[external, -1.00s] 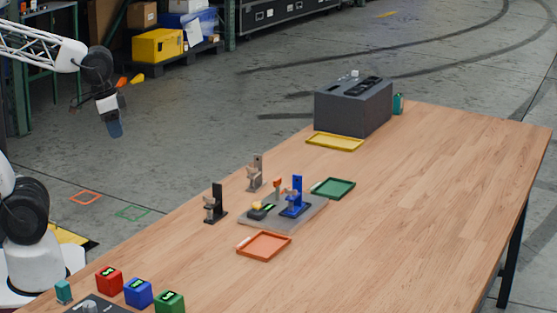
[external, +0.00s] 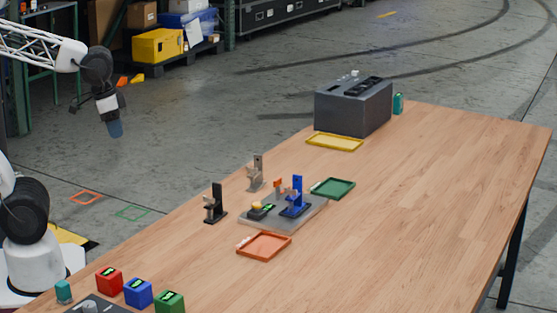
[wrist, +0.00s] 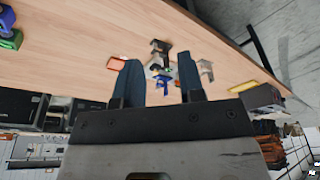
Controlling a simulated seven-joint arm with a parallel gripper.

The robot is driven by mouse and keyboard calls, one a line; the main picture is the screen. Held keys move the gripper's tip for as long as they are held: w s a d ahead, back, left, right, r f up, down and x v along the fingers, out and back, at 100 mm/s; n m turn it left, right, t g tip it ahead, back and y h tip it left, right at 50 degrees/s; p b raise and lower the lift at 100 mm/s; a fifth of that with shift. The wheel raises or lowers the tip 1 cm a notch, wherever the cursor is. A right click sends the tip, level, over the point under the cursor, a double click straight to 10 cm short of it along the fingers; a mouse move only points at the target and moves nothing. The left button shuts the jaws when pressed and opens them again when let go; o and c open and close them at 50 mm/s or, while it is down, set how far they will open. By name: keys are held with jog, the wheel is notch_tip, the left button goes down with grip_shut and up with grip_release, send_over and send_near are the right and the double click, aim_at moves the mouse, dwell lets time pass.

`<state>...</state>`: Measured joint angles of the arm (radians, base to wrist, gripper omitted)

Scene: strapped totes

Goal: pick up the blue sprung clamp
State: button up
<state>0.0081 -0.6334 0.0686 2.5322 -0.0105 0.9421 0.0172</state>
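The blue sprung clamp (external: 295,198) stands upright on the right part of a grey board (external: 265,222) in the middle of the table. In the wrist view the blue clamp (wrist: 165,86) shows small and far off, between my fingers. My gripper (external: 115,130) hangs in the air to the left of the table, well away from the clamp. In the wrist view my gripper (wrist: 162,82) has its two dark blue fingers apart, with nothing held between them.
A black clamp (external: 214,204) and a grey-beige clamp (external: 256,173) stand left of and behind the board. Orange (external: 263,246), green (external: 333,188) and yellow (external: 334,142) trays lie around. A grey box (external: 352,106) stands at the back. Red, blue and green cubes sit at the front left. The table's right side is clear.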

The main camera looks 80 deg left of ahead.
jog(key=shift+o, duration=0.2)
jog(key=m+g, duration=0.3)
jog(key=m, duration=0.5)
send_over(295, 194)
jog(key=w+a, duration=0.2)
jog(key=a, duration=0.2)
jog(key=f, duration=1)
jog(key=shift+s+a+f, duration=0.1)
jog(key=shift+a+f, duration=0.1)
jog(key=shift+f, duration=0.05)
jog(key=shift+f, duration=1.3)
jog(key=shift+f, duration=0.15)
